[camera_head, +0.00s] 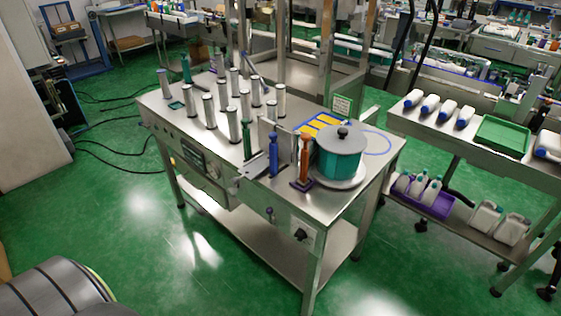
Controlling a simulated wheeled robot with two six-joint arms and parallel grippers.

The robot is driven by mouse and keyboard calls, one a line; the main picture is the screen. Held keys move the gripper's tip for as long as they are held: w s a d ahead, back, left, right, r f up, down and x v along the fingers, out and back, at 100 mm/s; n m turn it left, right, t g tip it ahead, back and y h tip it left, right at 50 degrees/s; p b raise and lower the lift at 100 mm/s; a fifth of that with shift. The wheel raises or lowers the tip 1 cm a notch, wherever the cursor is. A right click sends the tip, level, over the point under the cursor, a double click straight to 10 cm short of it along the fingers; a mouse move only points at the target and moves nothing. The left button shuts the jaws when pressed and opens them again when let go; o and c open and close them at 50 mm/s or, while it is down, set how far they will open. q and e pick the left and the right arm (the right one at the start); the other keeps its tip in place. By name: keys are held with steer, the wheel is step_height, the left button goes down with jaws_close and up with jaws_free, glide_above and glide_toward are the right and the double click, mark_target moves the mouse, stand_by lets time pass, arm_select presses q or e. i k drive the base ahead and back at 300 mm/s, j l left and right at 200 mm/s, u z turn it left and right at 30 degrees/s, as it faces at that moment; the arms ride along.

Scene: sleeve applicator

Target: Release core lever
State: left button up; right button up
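The sleeve applicator is a steel bench machine (300,207) in the middle of the view. On its near right part stand a blue upright handle (273,157), an orange-brown upright handle (305,160) and a green one (247,141). I cannot tell which of these, if any, is the core lever. A teal roll (341,158) with a grey lid and dark knob sits on a round plate beside the orange handle. Several silver posts (232,123) stand in rows to the left. Neither of my grippers is in view.
A side table (480,146) at the right carries white bottles and a green tray (502,135). A purple tray (437,204) with bottles is on its lower shelf. Black cables lie on the floor left of the machine. The green floor (150,240) in front is clear.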

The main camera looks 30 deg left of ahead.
mark_target(269, 210)
steer(key=u, duration=1.1)
